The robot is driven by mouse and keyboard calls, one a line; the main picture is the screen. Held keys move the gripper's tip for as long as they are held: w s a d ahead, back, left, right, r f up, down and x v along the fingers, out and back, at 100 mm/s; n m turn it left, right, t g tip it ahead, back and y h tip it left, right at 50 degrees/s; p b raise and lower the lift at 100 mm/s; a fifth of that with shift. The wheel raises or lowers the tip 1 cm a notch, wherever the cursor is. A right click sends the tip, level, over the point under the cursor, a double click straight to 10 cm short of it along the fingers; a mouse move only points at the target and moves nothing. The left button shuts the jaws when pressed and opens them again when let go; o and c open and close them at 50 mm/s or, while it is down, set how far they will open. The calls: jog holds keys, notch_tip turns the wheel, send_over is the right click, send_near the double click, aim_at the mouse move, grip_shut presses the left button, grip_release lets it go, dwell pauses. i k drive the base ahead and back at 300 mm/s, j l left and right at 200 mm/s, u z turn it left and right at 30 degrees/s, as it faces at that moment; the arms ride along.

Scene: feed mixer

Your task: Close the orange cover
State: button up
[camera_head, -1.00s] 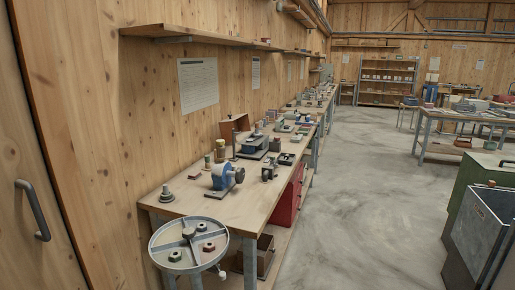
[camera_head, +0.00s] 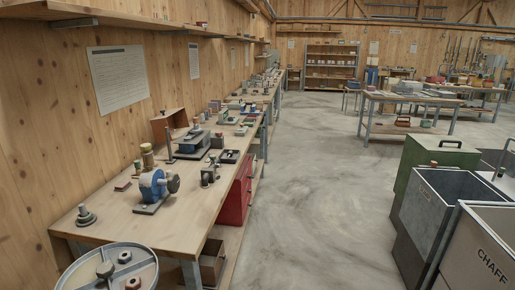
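I see no cover that is clearly orange in this view. A brown-orange upright panel (camera_head: 168,124) stands on the workbench against the left wall, but I cannot tell what it is. My gripper and arm are not in view.
A long workbench (camera_head: 112,229) with small tools runs along the left wall. A round divided tray (camera_head: 75,281) is at its near end. At right stand a green lidded bin (camera_head: 440,154), an open grey bin (camera_head: 425,192) and a bin marked CHAFF (camera_head: 470,262). The concrete floor between is clear.

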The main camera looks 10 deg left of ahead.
aim_at(175, 118)
jog(key=i, duration=1.4)
jog(key=i+l+u, duration=0.15)
jog(key=i, duration=1.25)
